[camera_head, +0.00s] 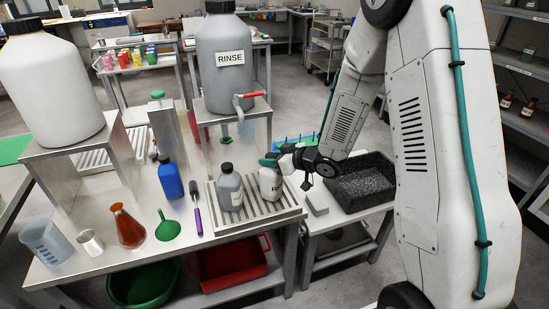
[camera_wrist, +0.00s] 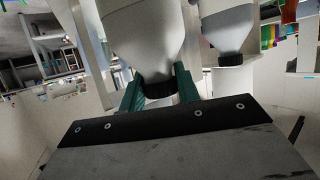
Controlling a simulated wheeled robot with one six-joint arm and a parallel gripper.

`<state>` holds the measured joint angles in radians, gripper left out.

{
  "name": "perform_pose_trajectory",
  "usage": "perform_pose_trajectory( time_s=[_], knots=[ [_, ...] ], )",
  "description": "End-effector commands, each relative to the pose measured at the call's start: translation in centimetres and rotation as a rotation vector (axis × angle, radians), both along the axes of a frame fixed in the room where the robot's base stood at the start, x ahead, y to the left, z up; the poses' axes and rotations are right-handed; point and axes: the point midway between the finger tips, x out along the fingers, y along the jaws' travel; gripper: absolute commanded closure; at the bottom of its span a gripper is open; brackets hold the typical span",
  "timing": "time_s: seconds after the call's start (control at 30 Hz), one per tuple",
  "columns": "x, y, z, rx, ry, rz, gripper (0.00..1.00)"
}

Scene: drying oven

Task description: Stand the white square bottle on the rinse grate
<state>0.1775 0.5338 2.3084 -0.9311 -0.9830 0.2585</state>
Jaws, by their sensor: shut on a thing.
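The white square bottle (camera_head: 270,184), with dark lettering on its side, is upright at the right part of the rinse grate (camera_head: 262,212). I cannot tell whether its base touches the slats. My gripper (camera_head: 270,161) comes in from the right and is shut on the bottle near its top. In the wrist view the teal fingers (camera_wrist: 160,88) close on either side of the neck of the bottle (camera_wrist: 150,38), just by its black cap (camera_wrist: 160,90). The head view hides the cap behind the gripper.
A grey bottle with a black cap (camera_head: 230,188) stands left of the white one on the grate. The RINSE tank (camera_head: 222,85) with a red-handled tap is behind. A black tray (camera_head: 365,185) is at right. A purple tool (camera_head: 198,222) and green funnel (camera_head: 167,230) are left.

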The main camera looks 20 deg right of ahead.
Motion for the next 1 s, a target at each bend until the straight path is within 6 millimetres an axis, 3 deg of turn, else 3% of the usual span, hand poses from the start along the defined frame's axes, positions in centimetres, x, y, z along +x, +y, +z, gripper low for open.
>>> perform_pose_trajectory(
  time_s=[0.17, 0.2, 0.27, 0.63, 1.0],
  knots=[
    [0.0, -0.1, -0.3, 0.0, -0.001, -0.002, 1.0],
    [0.0, -0.2, -0.3, -0.001, 0.0, -0.002, 0.6],
    [0.0, -0.2, -0.3, 0.0, 0.0, -0.002, 0.46],
    [-0.2, -0.4, 0.2, 0.0, 0.0, -0.003, 0.46],
    [-5.5, -4.4, 3.0, -0.002, -0.002, -0.006, 0.46]
  ],
)
